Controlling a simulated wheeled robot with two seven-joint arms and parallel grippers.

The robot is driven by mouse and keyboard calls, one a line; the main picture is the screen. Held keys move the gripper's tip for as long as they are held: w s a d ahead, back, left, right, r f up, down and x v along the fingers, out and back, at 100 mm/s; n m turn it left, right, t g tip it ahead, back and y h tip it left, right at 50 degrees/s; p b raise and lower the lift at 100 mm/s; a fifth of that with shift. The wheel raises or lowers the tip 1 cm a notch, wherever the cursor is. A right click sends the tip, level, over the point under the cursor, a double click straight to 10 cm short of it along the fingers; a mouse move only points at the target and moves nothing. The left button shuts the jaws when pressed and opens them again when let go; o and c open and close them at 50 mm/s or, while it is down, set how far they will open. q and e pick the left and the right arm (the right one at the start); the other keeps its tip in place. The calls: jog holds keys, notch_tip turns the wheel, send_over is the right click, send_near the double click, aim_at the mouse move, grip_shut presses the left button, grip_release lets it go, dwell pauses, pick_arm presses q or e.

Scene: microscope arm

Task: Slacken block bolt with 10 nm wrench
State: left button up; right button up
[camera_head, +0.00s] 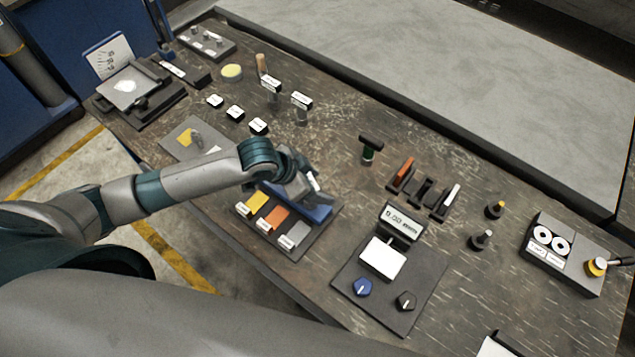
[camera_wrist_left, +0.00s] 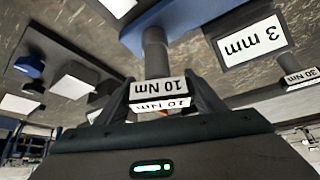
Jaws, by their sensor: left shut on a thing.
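My left gripper (camera_head: 310,184) is over the blue block (camera_head: 306,206) on the dark tray near the front of the bench. In the left wrist view its fingers (camera_wrist_left: 165,95) are shut on the wrench (camera_wrist_left: 158,88), whose label reads 10 Nm upside down. The wrench's grey shaft (camera_wrist_left: 156,50) runs from the label to the blue block (camera_wrist_left: 185,14). I cannot tell whether its tip is seated on the bolt; the bolt is hidden. My right gripper is not in view.
Yellow, orange (camera_head: 274,218) and grey plates with white labels lie beside the block. Two labelled upright tools (camera_head: 301,101) stand behind. A display stand with knobs (camera_head: 398,262) is to the right. A 3 mm label (camera_wrist_left: 250,40) shows near the wrench in the wrist view.

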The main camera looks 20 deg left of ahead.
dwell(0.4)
pick_arm(q)
jog(key=shift+n+t+y+p, duration=0.3)
jog(key=shift+n+p, duration=0.1)
jog(key=shift+n, duration=0.3)
jog(key=shift+w+n+y, duration=0.1)
jog(key=shift+n+y, duration=0.2)
jog(key=shift+n, duration=0.2)
jog(key=shift+w+a+n+t+y, duration=0.15)
jog(key=shift+a+n+t+y, duration=0.2)
jog(key=shift+n, duration=0.45)
jog(key=shift+d, duration=0.1)
jog(key=shift+n+y, duration=0.45)
jog(key=shift+n, duration=0.35)
jog(key=shift+m+h, duration=0.3)
jog(key=shift+m, duration=0.2)
jog(key=shift+r, duration=0.2)
